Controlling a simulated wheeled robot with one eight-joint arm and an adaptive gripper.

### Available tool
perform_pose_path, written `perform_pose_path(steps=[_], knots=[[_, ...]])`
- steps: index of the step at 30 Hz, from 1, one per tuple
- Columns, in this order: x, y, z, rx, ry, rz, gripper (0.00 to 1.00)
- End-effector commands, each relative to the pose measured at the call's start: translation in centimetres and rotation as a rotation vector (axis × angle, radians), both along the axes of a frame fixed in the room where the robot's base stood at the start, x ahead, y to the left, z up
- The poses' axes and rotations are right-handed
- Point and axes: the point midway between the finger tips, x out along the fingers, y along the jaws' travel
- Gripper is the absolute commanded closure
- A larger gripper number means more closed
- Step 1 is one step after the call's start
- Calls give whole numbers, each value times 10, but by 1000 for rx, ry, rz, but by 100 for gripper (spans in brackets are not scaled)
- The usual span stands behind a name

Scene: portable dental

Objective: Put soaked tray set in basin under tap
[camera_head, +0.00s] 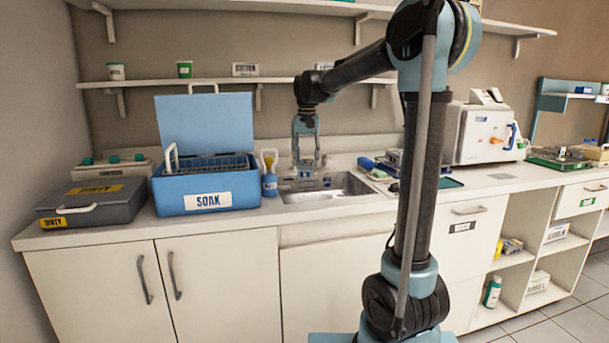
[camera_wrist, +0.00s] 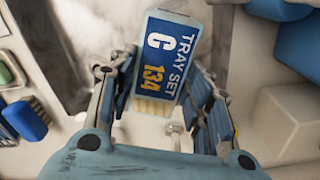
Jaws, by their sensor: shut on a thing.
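In the head view my gripper hangs over the left back part of the metal basin (camera_head: 352,184), with the held set hard to make out there. The basin also shows as grey metal in the wrist view (camera_wrist: 75,70). The tap is not clearly seen behind the gripper.
The blue SOAK box (camera_head: 240,184) stands left of the basin with its lid open. A blue bottle (camera_head: 269,186) stands between them. A grey DIRTY case (camera_head: 110,195) is far left. A blue brush (camera_head: 366,163) lies right of the basin. A shelf (camera_head: 225,80) runs behind my arm.

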Motion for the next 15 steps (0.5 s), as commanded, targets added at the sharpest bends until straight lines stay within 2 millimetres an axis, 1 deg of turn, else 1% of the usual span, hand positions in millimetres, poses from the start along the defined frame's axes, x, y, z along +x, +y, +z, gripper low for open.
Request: perform_pose_path(steps=[1,3,6,15], knots=[[-3,1,-14,-1,-1,-7,86],[-6,2,-28,-1,-1,-16,86],[-10,3,-41,-2,-2,-25,86],[-13,4,-57,-2,-2,-30,86]])
